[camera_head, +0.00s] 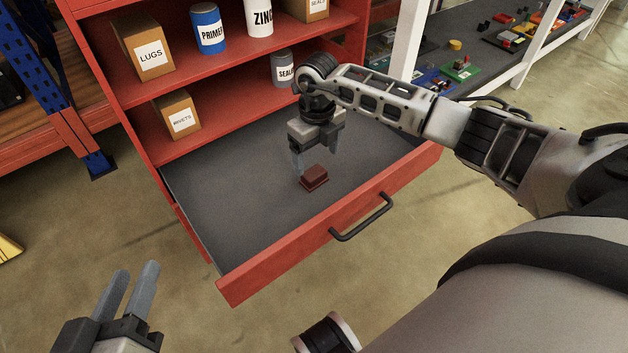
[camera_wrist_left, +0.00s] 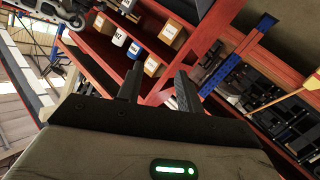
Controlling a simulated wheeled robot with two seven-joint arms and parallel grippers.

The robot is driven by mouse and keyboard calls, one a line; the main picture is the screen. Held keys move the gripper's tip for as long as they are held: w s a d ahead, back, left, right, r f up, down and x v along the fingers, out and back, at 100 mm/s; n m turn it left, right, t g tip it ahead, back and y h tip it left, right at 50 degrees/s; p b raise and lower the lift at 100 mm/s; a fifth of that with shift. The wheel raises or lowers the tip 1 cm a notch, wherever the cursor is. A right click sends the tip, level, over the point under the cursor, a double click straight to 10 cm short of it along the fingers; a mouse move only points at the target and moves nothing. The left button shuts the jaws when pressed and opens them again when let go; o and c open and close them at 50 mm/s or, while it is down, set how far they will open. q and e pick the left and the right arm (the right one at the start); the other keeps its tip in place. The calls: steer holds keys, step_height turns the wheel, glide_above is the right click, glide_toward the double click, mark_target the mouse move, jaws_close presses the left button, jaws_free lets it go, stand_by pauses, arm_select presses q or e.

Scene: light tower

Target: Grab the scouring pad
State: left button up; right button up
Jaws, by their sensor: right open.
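The scouring pad (camera_head: 314,178) is a small dark-red block lying on the grey floor of an open red drawer (camera_head: 300,243). My right gripper (camera_head: 314,165) reaches down into the drawer, just above and behind the pad, with its fingers pointing down. It is open, and one finger shows at the pad's left. My left gripper (camera_head: 128,292) is open and empty at the lower left, outside the drawer. Its two fingers also show in the left wrist view (camera_wrist_left: 158,88), pointing toward the shelves.
The red shelf unit above the drawer holds a LUGS box (camera_head: 150,57), a RIVETS box (camera_head: 179,118) and several cans. The drawer has a black handle (camera_head: 362,218) in front. The rest of the drawer floor is bare. A workbench (camera_head: 470,45) stands at the back right.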

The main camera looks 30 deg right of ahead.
mark_target(316, 174)
steer(key=f+b, duration=0.1)
steer(key=f, duration=0.2)
steer(key=f+b, duration=0.1)
steer(key=f, duration=0.1)
steer(key=shift+s+a+f+b, duration=0.2)
steer(key=shift+s+f+b, duration=0.05)
steer(key=shift+b, duration=0.05)
steer(key=shift+f, duration=0.15)
steer(key=c, duration=0.9)
arm_select(q)
steer(key=shift+d+r+n+t+h, duration=0.3)
steer(key=shift+r+n+h, duration=0.1)
steer(key=shift+r+h, duration=0.15)
arm_select(e)
steer(key=shift+c, duration=0.9)
